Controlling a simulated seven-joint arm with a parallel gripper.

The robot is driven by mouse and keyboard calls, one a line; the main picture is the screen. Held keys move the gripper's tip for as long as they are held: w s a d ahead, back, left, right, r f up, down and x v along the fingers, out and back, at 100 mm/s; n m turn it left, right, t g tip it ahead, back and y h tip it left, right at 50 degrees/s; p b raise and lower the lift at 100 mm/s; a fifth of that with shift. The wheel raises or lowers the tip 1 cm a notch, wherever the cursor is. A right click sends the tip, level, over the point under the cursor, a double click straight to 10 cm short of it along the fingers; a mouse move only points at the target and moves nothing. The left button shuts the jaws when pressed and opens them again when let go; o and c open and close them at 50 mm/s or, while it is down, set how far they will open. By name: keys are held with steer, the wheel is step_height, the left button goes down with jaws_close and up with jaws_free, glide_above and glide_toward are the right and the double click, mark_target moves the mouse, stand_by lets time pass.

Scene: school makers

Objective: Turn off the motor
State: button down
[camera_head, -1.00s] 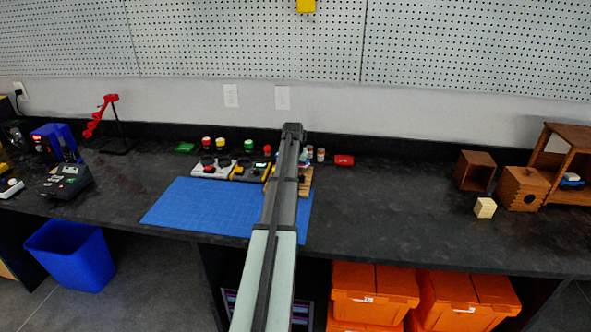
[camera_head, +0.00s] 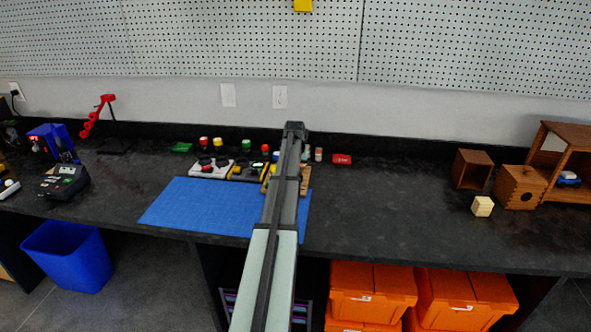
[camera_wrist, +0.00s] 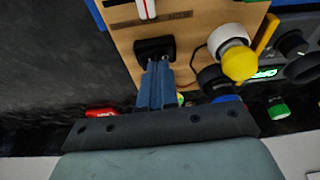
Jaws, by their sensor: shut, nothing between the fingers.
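A light wooden board (camera_wrist: 195,15) fills the upper middle of the wrist view. A black switch-like block (camera_wrist: 155,47) sits on it, below a dark strip with unreadable lettering. My gripper (camera_wrist: 157,66) is shut, with its bluish fingers together and empty. The fingertips are at the lower edge of the black block; I cannot tell whether they touch it. A white round part (camera_wrist: 228,37) and a yellow knob (camera_wrist: 240,63) are to the right. In the head view, my arm hides most of the board (camera_head: 305,180) and my gripper. I cannot tell the motor or its state.
A blue mat (camera_head: 200,207) lies in front of the board. White and yellow control panels with coloured buttons (camera_head: 210,169) stand left of my arm. A red block (camera_head: 342,159) lies to the right.

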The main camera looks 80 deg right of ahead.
step_height(320, 180, up, 4)
steer(key=shift+r, duration=0.2)
step_height(320, 180, up, 9)
steer(key=w+a, duration=0.2)
steer(key=a, duration=0.1)
steer(key=shift+w, duration=0.3)
steer(key=shift+f, duration=0.1)
